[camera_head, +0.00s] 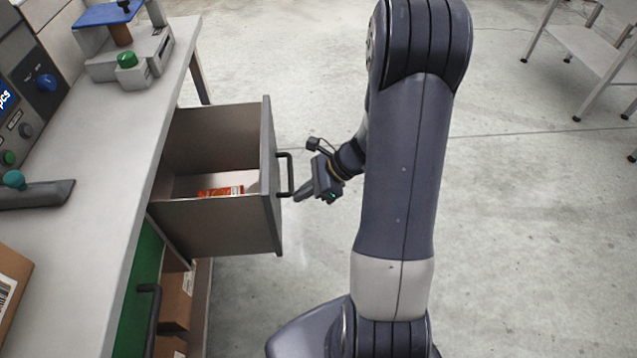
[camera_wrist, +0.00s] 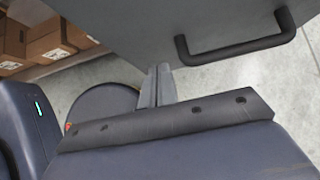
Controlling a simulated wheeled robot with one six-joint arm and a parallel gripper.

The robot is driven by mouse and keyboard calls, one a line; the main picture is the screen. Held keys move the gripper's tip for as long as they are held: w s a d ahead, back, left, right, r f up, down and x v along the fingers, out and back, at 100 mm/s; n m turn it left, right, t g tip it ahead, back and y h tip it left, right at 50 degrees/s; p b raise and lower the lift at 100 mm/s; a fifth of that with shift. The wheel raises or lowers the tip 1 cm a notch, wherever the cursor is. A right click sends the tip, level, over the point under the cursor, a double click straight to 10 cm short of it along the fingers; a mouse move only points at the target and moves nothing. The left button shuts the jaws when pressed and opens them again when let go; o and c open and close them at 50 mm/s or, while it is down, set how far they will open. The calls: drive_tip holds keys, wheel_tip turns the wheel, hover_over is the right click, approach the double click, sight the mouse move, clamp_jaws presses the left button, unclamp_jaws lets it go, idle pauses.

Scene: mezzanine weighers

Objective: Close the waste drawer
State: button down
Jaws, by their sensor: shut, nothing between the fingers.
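The waste drawer (camera_head: 222,230) is a grey drawer under the bench, pulled well out to the right in the head view. A small orange-red item (camera_head: 221,191) lies inside it. Its front panel carries a dark bar handle (camera_head: 288,175). In the wrist view the drawer front (camera_wrist: 150,30) fills the top, with the handle (camera_wrist: 235,50) at upper right. My gripper (camera_head: 300,195) is shut and empty, just right of the handle's lower part. Its fingers (camera_wrist: 158,72) point toward the drawer front. I cannot tell whether the tips touch it.
The bench top (camera_head: 110,150) bears a weigher with a blue plate (camera_head: 105,13) and a control panel. Below the drawer are a green front (camera_head: 140,290) with a dark handle and cardboard boxes (camera_head: 174,300). A white rack (camera_head: 590,45) stands at upper right. The floor between is clear.

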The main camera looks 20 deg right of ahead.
drive_tip(key=shift+w+a+r, duration=0.1)
drive_tip(key=shift+w+a, duration=0.2)
drive_tip(key=shift+a, duration=0.65)
drive_tip(key=shift+w+a, duration=0.3)
drive_tip(key=shift+a, duration=0.6)
drive_tip(key=w+a, duration=0.4)
drive_tip(key=a, duration=0.8)
drive_tip(key=w+a, duration=0.4)
drive_tip(key=a, duration=0.9)
drive_tip(key=shift+w+r, duration=0.1)
drive_tip(key=shift+r, duration=0.05)
